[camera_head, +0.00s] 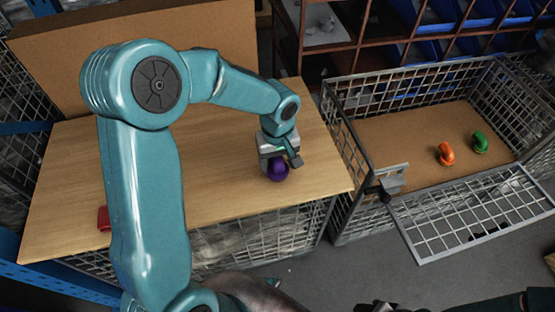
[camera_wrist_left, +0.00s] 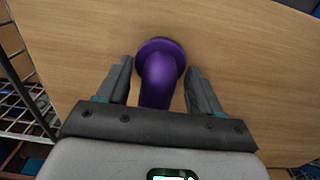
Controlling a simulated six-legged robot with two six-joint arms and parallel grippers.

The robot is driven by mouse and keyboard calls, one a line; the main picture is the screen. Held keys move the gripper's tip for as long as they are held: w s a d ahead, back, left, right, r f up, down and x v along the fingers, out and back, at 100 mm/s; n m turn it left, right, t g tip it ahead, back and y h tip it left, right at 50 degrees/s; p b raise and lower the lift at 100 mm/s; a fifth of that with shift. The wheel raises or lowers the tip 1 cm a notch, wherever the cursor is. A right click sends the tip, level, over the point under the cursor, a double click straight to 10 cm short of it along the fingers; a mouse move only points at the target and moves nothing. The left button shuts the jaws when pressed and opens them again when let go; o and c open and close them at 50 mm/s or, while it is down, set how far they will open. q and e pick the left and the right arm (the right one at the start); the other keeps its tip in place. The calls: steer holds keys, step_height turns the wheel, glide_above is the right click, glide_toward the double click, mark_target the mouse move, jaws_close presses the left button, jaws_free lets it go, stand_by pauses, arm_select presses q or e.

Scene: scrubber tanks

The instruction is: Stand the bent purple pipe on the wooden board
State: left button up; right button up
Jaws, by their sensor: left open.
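The bent purple pipe (camera_head: 278,170) is at the right part of the wooden board (camera_head: 215,185), near its front edge. In the left wrist view the purple pipe (camera_wrist_left: 160,72) shows a round flange against the board (camera_wrist_left: 230,50), with its body running toward my gripper. It looks upright on that flange. My left gripper (camera_head: 280,158) is over the pipe from above. In the wrist view the left gripper (camera_wrist_left: 160,75) is open, one finger on each side of the pipe, with gaps visible. The pipe's upper end is hidden by the gripper. My right gripper is not clearly in view.
A wire basket (camera_head: 345,135) stands right of the board, its front flap folded down. It holds an orange bent pipe (camera_head: 446,153) and a green one (camera_head: 480,142). A red object (camera_head: 103,218) lies at the board's left. Shelving with blue bins (camera_head: 440,40) is behind.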

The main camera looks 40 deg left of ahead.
mark_target(277, 160)
arm_select(q)
steer(key=shift+r, duration=0.3)
step_height(277, 160, up, 12)
steer(key=p, duration=0.1)
arm_select(e)
steer(key=shift+r, duration=0.7)
arm_select(q)
steer(key=shift+f, duration=0.15)
